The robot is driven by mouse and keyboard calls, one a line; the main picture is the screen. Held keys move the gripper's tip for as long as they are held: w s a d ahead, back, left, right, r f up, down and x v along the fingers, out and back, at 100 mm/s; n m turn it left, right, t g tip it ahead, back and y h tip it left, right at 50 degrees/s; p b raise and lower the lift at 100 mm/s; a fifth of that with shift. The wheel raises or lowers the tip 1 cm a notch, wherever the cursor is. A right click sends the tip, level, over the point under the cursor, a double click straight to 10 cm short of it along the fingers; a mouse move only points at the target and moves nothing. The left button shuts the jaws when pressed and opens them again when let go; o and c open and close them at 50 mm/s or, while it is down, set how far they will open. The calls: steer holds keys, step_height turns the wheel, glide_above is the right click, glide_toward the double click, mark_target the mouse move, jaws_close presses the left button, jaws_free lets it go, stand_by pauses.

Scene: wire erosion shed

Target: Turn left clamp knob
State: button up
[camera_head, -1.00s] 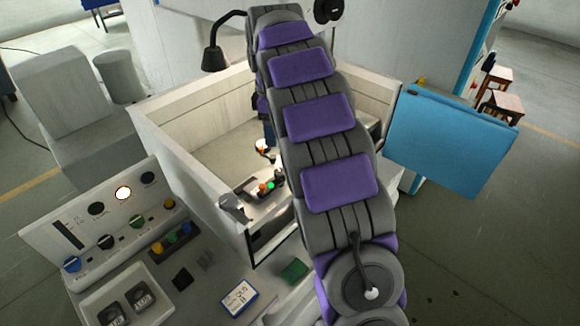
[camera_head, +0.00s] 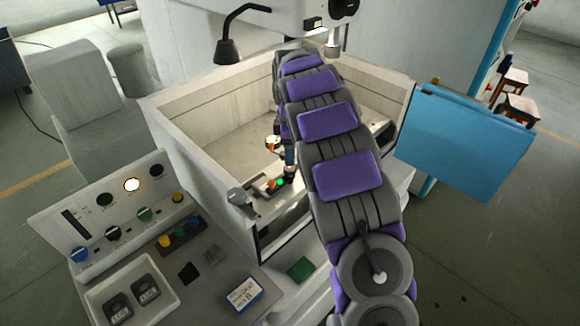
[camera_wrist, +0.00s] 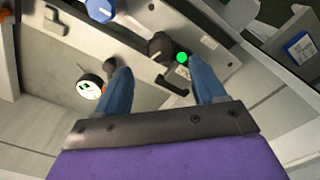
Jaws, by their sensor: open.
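My gripper (camera_wrist: 162,78) is open and empty in the wrist view, its two blue fingers spread over a light metal fixture plate (camera_wrist: 145,72). A black knob-like part (camera_wrist: 160,44) with a lit green spot (camera_wrist: 182,58) lies just beyond the fingertips, apart from them as far as I can tell. A short black lever (camera_wrist: 172,88) lies between the fingers. A blue knob (camera_wrist: 98,9) is at the top edge. I cannot tell which is the left clamp knob. In the head view the green spot (camera_head: 280,182) shows in the tank; my arm hides most of the gripper.
A white-faced dial (camera_wrist: 89,88) sits close to the left finger. The tank wall (camera_head: 190,152) surrounds the work area, and a machine head (camera_head: 332,38) hangs above it. A black lamp (camera_head: 229,50) is at upper left. The control panel (camera_head: 105,212) and blue door (camera_head: 465,140) flank the tank.

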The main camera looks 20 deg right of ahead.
mark_target(290, 168)
step_height(290, 168, down, 6)
steer(key=shift+f+b, duration=0.25)
steer(key=shift+b, duration=0.15)
steer(key=shift+c, duration=0.5)
steer(key=c, duration=1)
steer(key=shift+o, duration=0.2)
steer(key=shift+r+m+p, duration=0.1)
steer(key=shift+m+p, duration=0.2)
steer(key=shift+p, duration=0.15)
steer(key=o, duration=1.1)
steer(key=shift+c, duration=0.2)
